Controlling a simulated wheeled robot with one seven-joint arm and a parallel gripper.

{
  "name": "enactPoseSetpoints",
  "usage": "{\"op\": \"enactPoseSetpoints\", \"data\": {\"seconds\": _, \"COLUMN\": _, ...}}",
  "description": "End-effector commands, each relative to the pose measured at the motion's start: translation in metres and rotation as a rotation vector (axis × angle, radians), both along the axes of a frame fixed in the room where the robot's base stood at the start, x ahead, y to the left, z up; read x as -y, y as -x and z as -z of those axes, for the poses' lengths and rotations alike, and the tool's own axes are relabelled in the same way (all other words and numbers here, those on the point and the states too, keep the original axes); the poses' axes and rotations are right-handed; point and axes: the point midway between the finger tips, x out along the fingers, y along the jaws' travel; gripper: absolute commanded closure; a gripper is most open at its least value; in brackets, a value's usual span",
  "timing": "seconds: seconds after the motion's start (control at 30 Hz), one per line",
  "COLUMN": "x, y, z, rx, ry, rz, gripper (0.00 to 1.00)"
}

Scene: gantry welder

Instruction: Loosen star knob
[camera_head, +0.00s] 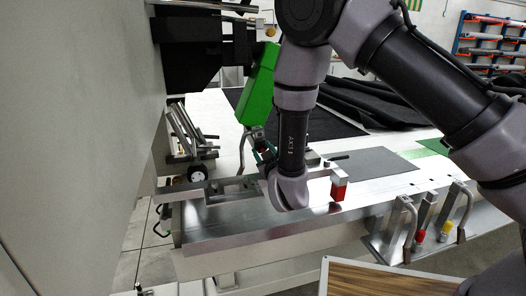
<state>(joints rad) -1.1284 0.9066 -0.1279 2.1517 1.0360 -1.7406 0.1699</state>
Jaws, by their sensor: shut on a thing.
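My arm reaches down from the top right, and its wrist is low over the front edge of the welder's bed (235,228). My gripper's jaws are hidden behind the wrist, so what they hold does not show. I cannot make out a star knob. A metal clamp bar (222,188) lies along the bed just left of my wrist. A small dark green part shows beside the wrist under the green torch body (259,85), too small to tell what it is.
Upright clamp handles (409,222) stand at the bed's right front. A wheeled carriage (195,150) is at left. Dark cloth (375,95) lies behind. A wood-topped surface (385,280) is in front.

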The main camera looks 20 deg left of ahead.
Motion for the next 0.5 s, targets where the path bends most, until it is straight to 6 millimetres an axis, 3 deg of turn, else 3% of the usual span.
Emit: {"op": "enactPoseSetpoints", "data": {"seconds": 0.5, "x": 0.0006, "y": 0.0011, "z": 0.0021, "rx": 0.052, "ry": 0.096, "rz": 0.000, "gripper": 1.00}}
